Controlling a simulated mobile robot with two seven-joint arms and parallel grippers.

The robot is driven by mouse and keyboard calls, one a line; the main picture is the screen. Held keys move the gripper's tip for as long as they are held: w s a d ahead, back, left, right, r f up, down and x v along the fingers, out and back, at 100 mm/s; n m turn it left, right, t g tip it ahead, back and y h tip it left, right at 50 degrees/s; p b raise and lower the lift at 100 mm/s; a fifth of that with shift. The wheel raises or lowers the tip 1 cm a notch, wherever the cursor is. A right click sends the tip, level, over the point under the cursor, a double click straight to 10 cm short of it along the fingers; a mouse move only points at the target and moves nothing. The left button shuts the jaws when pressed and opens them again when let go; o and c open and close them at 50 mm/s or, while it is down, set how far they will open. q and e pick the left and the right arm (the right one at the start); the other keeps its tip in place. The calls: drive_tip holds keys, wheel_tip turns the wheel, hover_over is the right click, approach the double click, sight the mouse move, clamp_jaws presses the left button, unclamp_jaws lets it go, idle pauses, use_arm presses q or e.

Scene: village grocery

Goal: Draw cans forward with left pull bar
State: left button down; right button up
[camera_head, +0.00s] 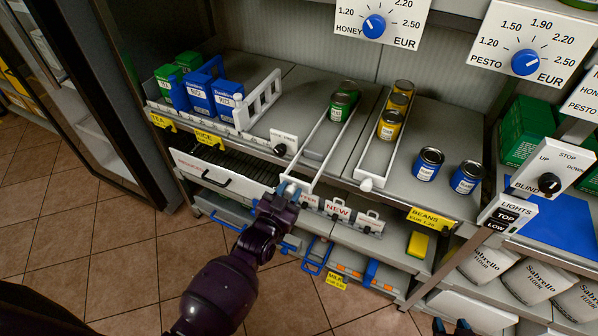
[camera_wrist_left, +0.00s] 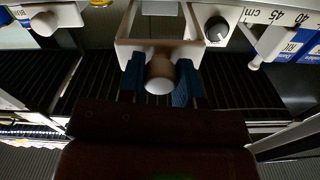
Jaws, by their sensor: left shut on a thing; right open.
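The left pull bar (camera_head: 309,155) is a white frame running back along the shelf, with green cans (camera_head: 342,104) at its far end. My left gripper (camera_head: 287,190) is shut on the knob at its front end. The left wrist view shows the round knob (camera_wrist_left: 160,73) between my blue fingertips, with the white bar (camera_wrist_left: 150,45) beyond it. A second white pull bar (camera_head: 371,150) holds yellow cans (camera_head: 393,112) to the right; its knob is free. My right gripper (camera_head: 453,327) shows only as open fingertips at the bottom edge.
Two blue cans (camera_head: 429,164) (camera_head: 467,177) stand near the shelf's front right. Blue rice boxes (camera_head: 205,90) and a white divider (camera_head: 258,101) stand left.

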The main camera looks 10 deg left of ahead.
use_arm(q)
drive_tip(key=p+v, duration=0.1)
drive_tip(key=v, duration=0.1)
drive_tip(key=p+v, duration=0.1)
drive_tip(key=v, duration=0.2)
drive_tip(key=shift+s+a+r, duration=0.1)
drive_tip(key=shift+s+r, duration=0.15)
drive_tip(key=p+v, duration=0.3)
drive_tip(key=v, duration=1)
drive_tip(key=shift+f+p, duration=0.25)
drive_tip(key=shift+p, duration=0.15)
use_arm(e)
wheel_tip(320, 180, up, 8)
drive_tip(key=w, duration=0.1)
drive_tip(key=shift+w+t, duration=0.25)
drive_tip(key=shift+t, duration=0.05)
use_arm(q)
drive_tip(key=c, duration=0.8)
unclamp_jaws()
use_arm(e)
drive_tip(key=shift+s+d+f, duration=0.1)
drive_tip(key=shift+s+f, duration=0.15)
drive_tip(key=shift+s, duration=0.25)
drive_tip(key=shift+w, duration=0.1)
